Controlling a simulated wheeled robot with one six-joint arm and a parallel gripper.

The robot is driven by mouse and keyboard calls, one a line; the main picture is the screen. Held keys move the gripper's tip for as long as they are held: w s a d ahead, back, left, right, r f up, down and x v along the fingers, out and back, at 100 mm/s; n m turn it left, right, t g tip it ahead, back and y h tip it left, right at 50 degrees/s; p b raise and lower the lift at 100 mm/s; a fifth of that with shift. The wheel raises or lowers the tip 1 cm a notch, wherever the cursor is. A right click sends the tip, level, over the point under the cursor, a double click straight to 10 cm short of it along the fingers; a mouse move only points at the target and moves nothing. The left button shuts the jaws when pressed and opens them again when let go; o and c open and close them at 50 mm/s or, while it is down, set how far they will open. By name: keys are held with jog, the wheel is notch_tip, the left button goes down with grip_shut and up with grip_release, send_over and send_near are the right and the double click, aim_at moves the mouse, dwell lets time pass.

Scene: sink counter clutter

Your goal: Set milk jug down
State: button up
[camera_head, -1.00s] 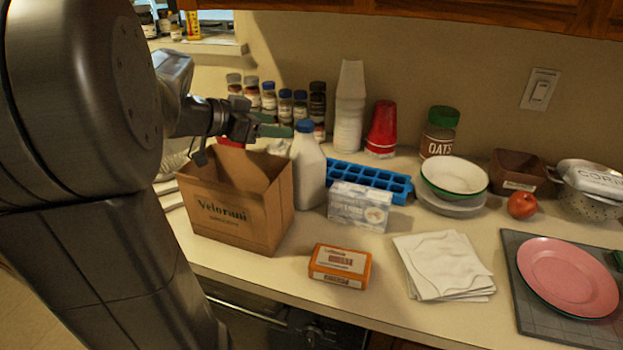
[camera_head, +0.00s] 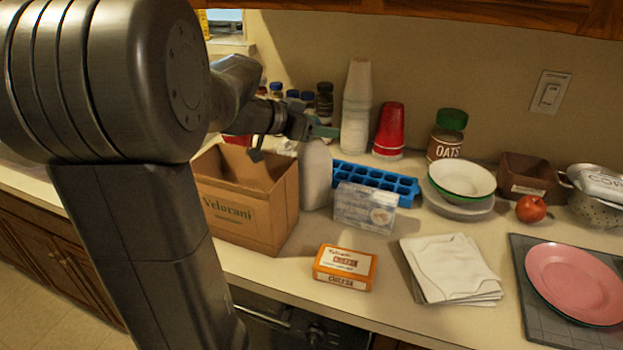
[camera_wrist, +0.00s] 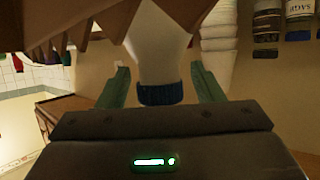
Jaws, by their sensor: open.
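The white milk jug (camera_head: 315,176) stands upright on the counter between the brown cardboard box and the blue ice tray. Its blue cap is hidden behind my gripper in the head view. My gripper (camera_head: 322,132) is open at the height of the jug's top. In the wrist view the jug's neck (camera_wrist: 160,60) and blue cap (camera_wrist: 160,94) lie between my two green fingers (camera_wrist: 161,86), with a gap on each side.
The cardboard box (camera_head: 238,205) stands close left of the jug. The blue ice tray (camera_head: 375,182), a white-blue carton (camera_head: 364,207) and stacked white cups (camera_head: 356,105) are close right and behind. An orange box (camera_head: 345,268) lies in front. Bare counter surrounds the orange box.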

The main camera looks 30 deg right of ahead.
grip_shut()
jog(key=shift+r, duration=0.2)
